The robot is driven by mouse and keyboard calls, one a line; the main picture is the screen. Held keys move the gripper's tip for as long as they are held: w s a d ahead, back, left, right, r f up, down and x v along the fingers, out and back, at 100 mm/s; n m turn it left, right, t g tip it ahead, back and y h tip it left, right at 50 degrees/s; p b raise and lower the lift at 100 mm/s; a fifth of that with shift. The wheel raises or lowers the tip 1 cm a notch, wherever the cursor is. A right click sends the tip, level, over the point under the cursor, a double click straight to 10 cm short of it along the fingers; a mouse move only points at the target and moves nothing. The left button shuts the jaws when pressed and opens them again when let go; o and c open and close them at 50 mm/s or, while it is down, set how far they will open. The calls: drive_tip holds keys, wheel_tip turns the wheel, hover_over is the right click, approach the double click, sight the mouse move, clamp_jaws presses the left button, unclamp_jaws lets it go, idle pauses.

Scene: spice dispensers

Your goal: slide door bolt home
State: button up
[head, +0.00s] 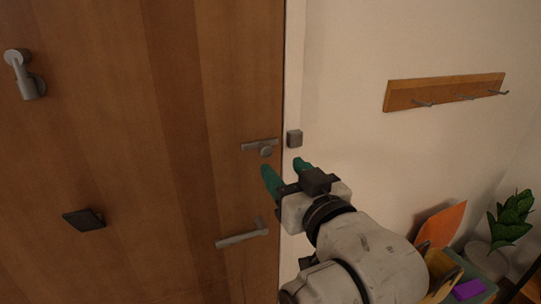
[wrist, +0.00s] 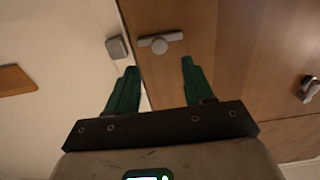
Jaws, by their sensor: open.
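The door bolt (head: 260,145) is a grey horizontal bar with a round knob (head: 266,152), mounted near the right edge of the brown wooden door (head: 130,150). The square grey keeper (head: 294,138) is on the frame just right of it, with a visible gap between bar and keeper. In the wrist view the bolt (wrist: 160,41) and keeper (wrist: 117,47) appear beyond the fingertips, with the keeper on the left. My gripper (head: 282,165) has green fingers, open and empty, just below the bolt in the head view. The gripper (wrist: 160,66) shows its fingers spread in the wrist view.
A lever handle (head: 243,235) is on the door below the bolt. A dark square plate (head: 84,219) and a grey fitting (head: 26,75) are farther left. A wooden hook rail (head: 445,91) is on the wall. A plant (head: 510,220) and boxes stand at lower right.

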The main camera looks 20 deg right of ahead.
sight(267, 152)
drive_tip(key=w+p, duration=0.1)
drive_tip(key=w, duration=0.6)
drive_tip(key=shift+c, duration=0.3)
clamp_jaws()
